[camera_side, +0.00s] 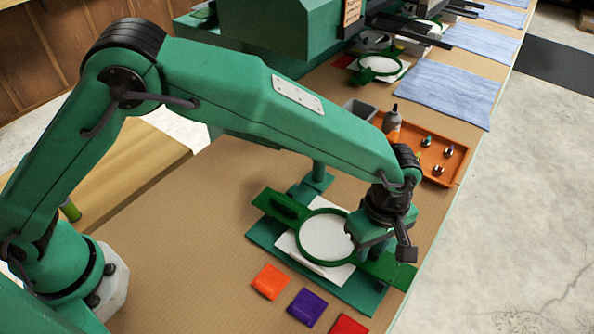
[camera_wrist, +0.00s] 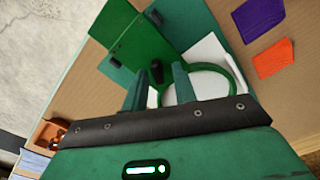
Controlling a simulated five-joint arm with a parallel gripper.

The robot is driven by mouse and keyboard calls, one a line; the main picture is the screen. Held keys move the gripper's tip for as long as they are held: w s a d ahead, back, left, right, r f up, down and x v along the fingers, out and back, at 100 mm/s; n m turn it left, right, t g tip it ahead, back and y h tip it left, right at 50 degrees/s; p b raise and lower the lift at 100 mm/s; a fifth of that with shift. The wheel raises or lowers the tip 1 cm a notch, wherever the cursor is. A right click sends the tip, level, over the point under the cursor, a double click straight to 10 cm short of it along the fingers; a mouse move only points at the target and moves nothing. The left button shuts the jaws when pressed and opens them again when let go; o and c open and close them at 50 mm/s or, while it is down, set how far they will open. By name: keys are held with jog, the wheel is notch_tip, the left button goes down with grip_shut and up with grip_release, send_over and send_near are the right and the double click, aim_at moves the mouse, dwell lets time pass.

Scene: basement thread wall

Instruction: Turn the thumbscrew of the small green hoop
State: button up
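The small green hoop (camera_side: 301,236) lies around white cloth on a green holder plate (camera_side: 357,296) on the bench. In the wrist view the hoop (camera_wrist: 236,78) is partly hidden behind my gripper. A small black knob, apparently the thumbscrew (camera_wrist: 156,72), stands at the hoop's near edge. My gripper (camera_side: 384,246) is over the right side of the hoop, pointing down. In the wrist view its two fingers (camera_wrist: 156,84) are apart, one on each side of the knob, with visible gaps. In the side view the thumbscrew is hidden by my gripper.
Orange (camera_side: 270,281), purple (camera_side: 307,306) and red (camera_side: 349,325) patches lie in front of the plate. Another green hoop (camera_side: 379,66) and blue cloths (camera_side: 440,92) lie farther back. Bare bench is left of the plate.

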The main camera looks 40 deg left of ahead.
aim_at(372, 250)
jog(key=shift+d+r, duration=0.1)
jog(key=shift+r, duration=0.4)
notch_tip(372, 250, up, 7)
jog(key=shift+f, duration=0.15)
dwell(0.4)
